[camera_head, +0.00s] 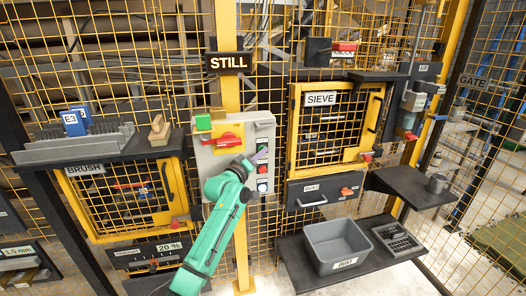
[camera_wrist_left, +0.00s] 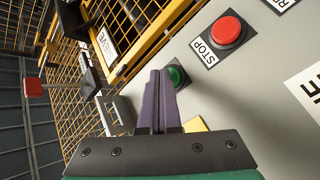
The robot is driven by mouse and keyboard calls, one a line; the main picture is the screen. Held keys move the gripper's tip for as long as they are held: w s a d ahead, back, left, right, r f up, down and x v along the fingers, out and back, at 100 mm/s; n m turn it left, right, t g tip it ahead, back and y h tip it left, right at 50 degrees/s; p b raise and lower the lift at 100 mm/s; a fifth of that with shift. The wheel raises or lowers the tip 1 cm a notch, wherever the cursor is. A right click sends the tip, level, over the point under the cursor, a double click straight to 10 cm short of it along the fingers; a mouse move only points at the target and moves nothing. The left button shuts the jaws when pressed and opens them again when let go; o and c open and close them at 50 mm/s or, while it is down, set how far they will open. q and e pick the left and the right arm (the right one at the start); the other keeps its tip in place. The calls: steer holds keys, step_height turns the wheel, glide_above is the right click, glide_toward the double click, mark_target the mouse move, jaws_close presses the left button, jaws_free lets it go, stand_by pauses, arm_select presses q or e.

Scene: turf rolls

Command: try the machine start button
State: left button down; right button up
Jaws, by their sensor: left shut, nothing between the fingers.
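A pale grey control box (camera_head: 222,158) is mounted on the yellow post, with a red handle on a yellow plate and a column of buttons. My left arm reaches up to this column. My left gripper (camera_head: 257,156) is shut and empty, its tips at the buttons. In the left wrist view its purple fingers (camera_wrist_left: 160,76) lie together right beside a green button (camera_wrist_left: 177,76), partly overlapping it. I cannot tell whether they touch it. A red button (camera_wrist_left: 228,30) labelled STOP sits farther along the panel. No start label is readable. My right gripper is not in view.
A black sign (camera_head: 229,62) above the box reads STILL. A mesh door (camera_head: 322,169) labelled SIEVE is to the right, and a BRUSH door (camera_head: 126,216) to the left. A grey bin (camera_head: 340,225) stands on the low shelf.

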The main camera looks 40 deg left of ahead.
arm_select(q)
steer(key=shift+s+d+p, duration=0.55)
steer(key=shift+d+p, duration=0.1)
steer(key=shift+p, duration=0.1)
steer(key=s+d+p, duration=0.1)
steer(key=d+p, duration=0.1)
steer(key=s+d+p, duration=0.1)
steer(key=d, duration=0.1)
steer(key=shift+s+p, duration=0.4)
stand_by(0.5)
